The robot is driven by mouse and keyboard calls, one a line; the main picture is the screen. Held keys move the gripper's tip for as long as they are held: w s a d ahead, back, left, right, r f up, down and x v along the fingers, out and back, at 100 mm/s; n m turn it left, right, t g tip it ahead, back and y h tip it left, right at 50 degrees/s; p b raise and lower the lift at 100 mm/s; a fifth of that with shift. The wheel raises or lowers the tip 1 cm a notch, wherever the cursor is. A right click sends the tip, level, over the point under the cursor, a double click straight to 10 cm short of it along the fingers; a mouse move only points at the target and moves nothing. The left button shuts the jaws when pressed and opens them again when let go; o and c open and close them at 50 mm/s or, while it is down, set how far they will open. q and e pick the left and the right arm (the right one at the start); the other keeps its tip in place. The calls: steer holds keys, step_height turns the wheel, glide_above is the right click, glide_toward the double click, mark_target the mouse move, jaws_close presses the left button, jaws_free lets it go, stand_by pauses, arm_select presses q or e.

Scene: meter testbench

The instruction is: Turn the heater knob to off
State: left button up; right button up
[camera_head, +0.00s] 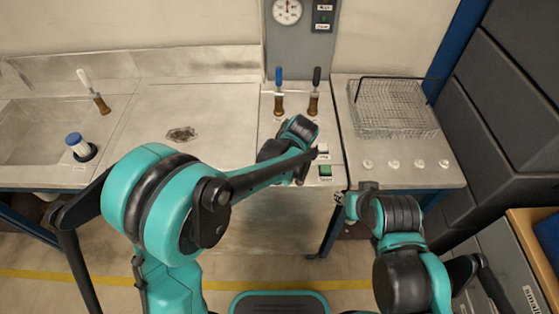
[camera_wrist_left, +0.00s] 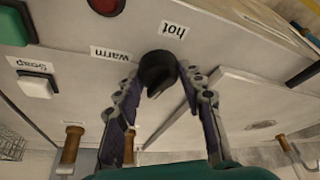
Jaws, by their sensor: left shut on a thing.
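The heater knob (camera_wrist_left: 158,72) is round and black, on the pale panel in the left wrist view. The label "hot" (camera_wrist_left: 174,30) is above and right of it, and "warm" (camera_wrist_left: 110,54) is to its left. No "off" label can be seen. My left gripper (camera_wrist_left: 160,88) has its two fingers on either side of the knob and is shut on it. In the head view my left arm and gripper (camera_head: 297,172) cover the knob. My right gripper (camera_head: 342,200) is by the front edge of the right-hand counter; its fingers are too small to read.
A green button (camera_head: 325,170) and another button (camera_head: 322,150) sit just right of my left gripper. Two brown-based levers (camera_head: 279,104) (camera_head: 314,104) stand behind it. A wire basket (camera_head: 394,106) and several pale knobs are on the right counter. The middle counter is mostly clear.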

arm_select(q)
steer(key=shift+d+n+g+y, duration=0.1)
steer(key=shift+n+g+y, duration=0.25)
steer(key=shift+n, duration=0.95)
steer(key=o, duration=1.2)
steer(key=shift+c, duration=0.2)
steer(key=v, duration=1.2)
steer(key=shift+w, duration=0.1)
